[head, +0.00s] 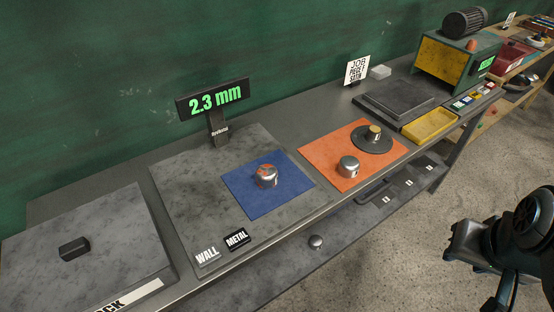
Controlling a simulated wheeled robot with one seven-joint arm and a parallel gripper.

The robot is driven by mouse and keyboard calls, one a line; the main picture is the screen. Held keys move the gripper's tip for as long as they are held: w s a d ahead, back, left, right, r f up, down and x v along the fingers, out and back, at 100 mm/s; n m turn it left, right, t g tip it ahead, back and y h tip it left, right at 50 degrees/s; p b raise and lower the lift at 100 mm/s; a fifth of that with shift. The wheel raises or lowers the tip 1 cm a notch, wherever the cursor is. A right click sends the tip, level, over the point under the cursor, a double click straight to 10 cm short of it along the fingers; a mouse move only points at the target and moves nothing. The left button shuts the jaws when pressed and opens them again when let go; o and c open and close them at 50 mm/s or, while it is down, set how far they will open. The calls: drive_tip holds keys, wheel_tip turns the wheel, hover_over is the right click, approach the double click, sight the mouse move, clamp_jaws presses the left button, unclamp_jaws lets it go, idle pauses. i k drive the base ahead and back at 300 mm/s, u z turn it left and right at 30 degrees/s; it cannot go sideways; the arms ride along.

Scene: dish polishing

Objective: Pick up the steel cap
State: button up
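A short round silvery metal cap (348,167) stands on the orange mat (325,149). A similar metal piece (266,176) with an orange-red patch on top stands on the blue mat (250,205). A small rounded silvery piece (315,242) lies on the lower shelf. I cannot tell from looks alone which is the steel cap. My gripper (452,245) is at the lower right, beyond the bench's front edge and apart from all these pieces. Its fingers are dark and seen from the side, so whether they are open is unclear.
On the orange mat, a dark disc (371,140) with a brass-coloured knob stands behind the silvery cap. A display (213,100) reads 2.3 mm behind the grey plate (180,190). A yellow tray (430,125) and a yellow-green machine (445,65) stand farther right. Floor in front is clear.

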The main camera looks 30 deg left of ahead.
sight(265, 174)
drive_tip(key=u, duration=0.65)
drive_tip(key=i, duration=0.95)
drive_tip(key=u, duration=0.9)
